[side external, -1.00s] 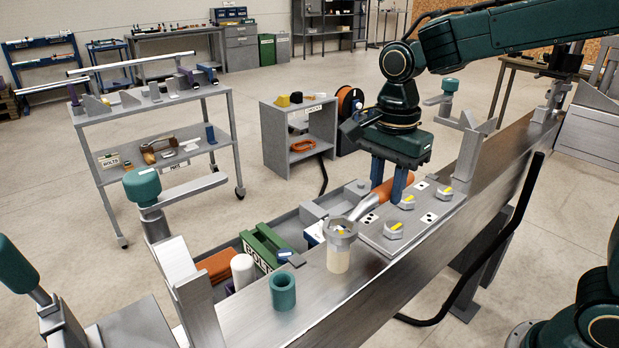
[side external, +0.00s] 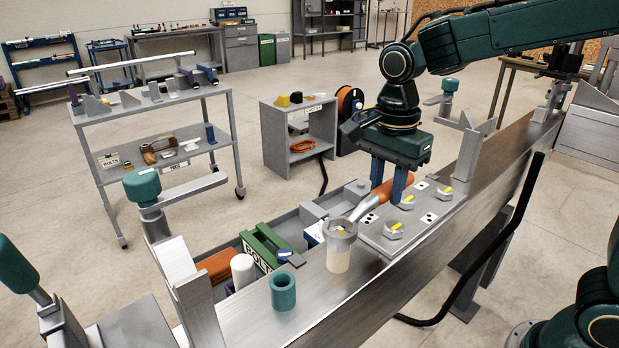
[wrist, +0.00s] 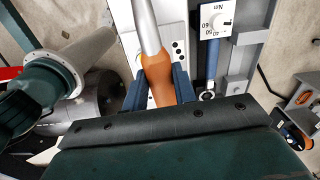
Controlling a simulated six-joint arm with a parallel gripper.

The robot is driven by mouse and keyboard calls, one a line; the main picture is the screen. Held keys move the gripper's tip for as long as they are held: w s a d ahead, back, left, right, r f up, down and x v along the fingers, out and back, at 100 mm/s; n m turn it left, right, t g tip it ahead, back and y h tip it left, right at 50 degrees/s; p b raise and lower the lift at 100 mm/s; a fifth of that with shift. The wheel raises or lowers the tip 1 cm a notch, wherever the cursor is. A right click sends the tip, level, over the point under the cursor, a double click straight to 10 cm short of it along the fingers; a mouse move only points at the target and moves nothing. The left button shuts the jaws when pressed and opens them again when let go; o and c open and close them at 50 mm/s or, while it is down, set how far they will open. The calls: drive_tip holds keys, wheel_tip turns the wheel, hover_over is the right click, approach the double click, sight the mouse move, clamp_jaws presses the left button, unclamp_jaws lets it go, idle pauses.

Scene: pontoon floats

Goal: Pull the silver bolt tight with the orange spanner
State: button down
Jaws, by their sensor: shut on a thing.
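My gripper (side external: 388,184) is shut on the orange handle of the spanner (side external: 376,199), low over the beam. In the wrist view, the orange handle (wrist: 157,78) sits between my blue fingers and its silver shaft runs up out of frame. The spanner's silver head (side external: 341,230) is at the top of a pale cylinder on the beam. A small yellow mark shows inside the head; I cannot tell how well it fits around what is there. Several silver hex bolts with yellow marks, such as this silver bolt (side external: 393,231), stand on a plate (side external: 425,213) beside the spanner.
A teal cup (side external: 283,291) stands on the beam in front of the pale cylinder. A green box (side external: 262,249) and other parts lie in the tray behind. Upright grey brackets (side external: 466,160) rise from the beam. A blue tool with a Nm scale (wrist: 213,22) lies beside my gripper.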

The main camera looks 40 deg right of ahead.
drive_tip(key=shift+f, duration=1.05)
idle(0.6)
drive_tip(key=shift+s+a+m, duration=0.1)
drive_tip(key=shift+s+m, duration=1.4)
drive_tip(key=shift+s, duration=0.05)
idle(1.6)
drive_tip(key=shift+s+a+m, duration=0.3)
drive_tip(key=shift+s+m, duration=0.45)
drive_tip(key=shift+m, duration=0.05)
drive_tip(key=shift+s+a+m, duration=0.3)
drive_tip(key=shift+s+m, duration=0.4)
drive_tip(key=shift+m, duration=0.1)
idle(1.6)
